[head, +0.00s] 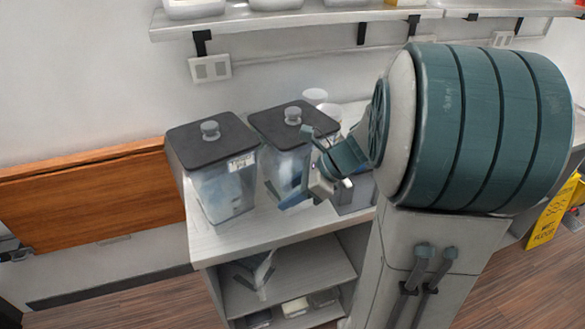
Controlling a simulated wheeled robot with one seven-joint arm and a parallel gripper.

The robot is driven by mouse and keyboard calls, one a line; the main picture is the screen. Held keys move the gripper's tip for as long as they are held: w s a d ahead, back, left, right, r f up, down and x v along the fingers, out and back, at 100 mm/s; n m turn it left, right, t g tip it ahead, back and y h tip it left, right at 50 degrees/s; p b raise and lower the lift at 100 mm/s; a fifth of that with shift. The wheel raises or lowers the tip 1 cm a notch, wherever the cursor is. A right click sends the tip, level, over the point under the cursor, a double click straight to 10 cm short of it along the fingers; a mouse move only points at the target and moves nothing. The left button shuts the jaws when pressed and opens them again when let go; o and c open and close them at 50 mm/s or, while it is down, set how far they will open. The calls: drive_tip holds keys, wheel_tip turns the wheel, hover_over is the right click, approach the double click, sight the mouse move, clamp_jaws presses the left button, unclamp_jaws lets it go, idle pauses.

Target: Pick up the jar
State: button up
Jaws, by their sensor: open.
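Two square clear jars with black lids and grey knobs stand on the light counter in the head view. The left jar (212,142) is upright, with a white label near its upper right corner and something bluish and whitish inside. The right jar (276,122) stands just beside it. My gripper (297,168) is open at the right jar's right side, with part of it in front of that jar's body. Whether the fingers touch the jar cannot be told. The lower right of the right jar is partly hidden.
The counter (215,240) has bare room in front of the jars. White cups (315,97) stand behind the right jar. A wall shelf (300,18) runs above. Open shelves below hold small items. A yellow floor sign (553,212) stands at far right.

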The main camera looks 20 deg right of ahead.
drive_tip(key=shift+x, duration=0.8)
clamp_jaws()
idle(0.7)
drive_tip(key=shift+w+d+r, duration=0.1)
drive_tip(key=shift+w, duration=0.05)
